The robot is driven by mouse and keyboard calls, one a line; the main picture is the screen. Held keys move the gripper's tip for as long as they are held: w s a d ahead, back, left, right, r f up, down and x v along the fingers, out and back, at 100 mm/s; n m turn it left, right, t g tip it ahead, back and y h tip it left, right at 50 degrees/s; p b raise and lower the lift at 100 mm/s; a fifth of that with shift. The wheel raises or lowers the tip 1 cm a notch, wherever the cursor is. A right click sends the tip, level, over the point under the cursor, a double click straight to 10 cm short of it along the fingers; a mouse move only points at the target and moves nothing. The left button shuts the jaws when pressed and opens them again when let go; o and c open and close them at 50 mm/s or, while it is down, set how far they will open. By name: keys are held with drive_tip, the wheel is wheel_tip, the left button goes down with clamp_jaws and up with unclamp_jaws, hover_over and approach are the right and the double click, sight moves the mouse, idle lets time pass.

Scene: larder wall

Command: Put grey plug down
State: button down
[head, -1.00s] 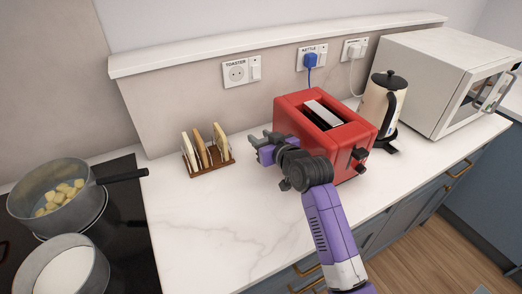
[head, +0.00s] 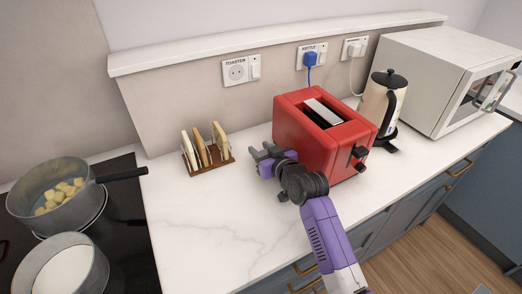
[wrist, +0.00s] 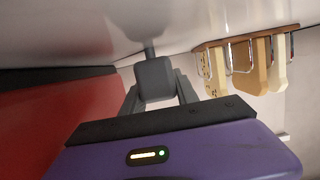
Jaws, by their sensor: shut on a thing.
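The grey plug (wrist: 154,78) is between the two fingers of my gripper (wrist: 158,92) in the wrist view, and the fingers are shut on it. A short grey piece, cord or pin, extends from the plug toward the pale worktop. In the head view my gripper (head: 262,154) is low over the white marble worktop (head: 215,215), left of the red toaster (head: 310,140). The plug is hard to make out there. I cannot tell whether it touches the worktop.
A toast rack (head: 208,160) stands to the left of my gripper. The TOASTER socket (head: 237,72) is empty; a blue plug (head: 310,60) sits in the KETTLE socket. Pans (head: 55,200) stand on the hob. The worktop's front left is clear.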

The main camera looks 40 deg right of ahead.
drive_tip(key=shift+s+f, duration=0.15)
drive_tip(key=shift+f, duration=0.55)
drive_tip(key=c, duration=0.9)
unclamp_jaws()
drive_tip(key=shift+a+f, duration=0.1)
drive_tip(key=shift+f, duration=0.05)
drive_tip(key=shift+r, duration=0.3)
drive_tip(key=v, duration=0.7)
drive_tip(key=r+v, duration=0.1)
drive_tip(key=v, duration=0.3)
drive_tip(key=shift+s+r, duration=0.25)
drive_tip(key=shift+s, duration=0.05)
drive_tip(key=shift+r, duration=0.1)
